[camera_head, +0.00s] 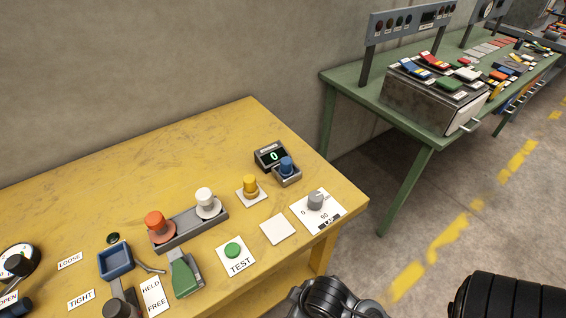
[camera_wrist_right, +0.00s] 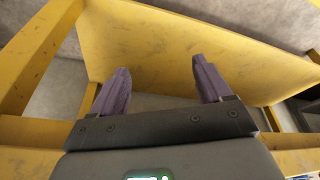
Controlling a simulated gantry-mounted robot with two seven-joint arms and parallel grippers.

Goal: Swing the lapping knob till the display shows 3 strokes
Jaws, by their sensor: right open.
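The lapping knob (camera_head: 316,201) is a grey round knob on a white plate marked 0, 90 and what looks like LAP, near the right front corner of the yellow table. The small dark display (camera_head: 270,156) stands behind it to the left and shows a green 0. My right gripper (camera_wrist_right: 158,84) is open and empty in the right wrist view, its two purple-grey fingers apart. It faces yellow table panels, and the knob is not in that view. In the head view, only dark parts of my arm show at the bottom right. My left gripper is not in view.
The yellow table (camera_head: 150,165) also holds a blue knob (camera_head: 287,167), a yellow knob (camera_head: 250,186), orange (camera_head: 157,226) and white (camera_head: 206,203) knobs, a green TEST button (camera_head: 233,250) and a green lever (camera_head: 184,277). A green bench (camera_head: 428,138) stands beyond, across a gap.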

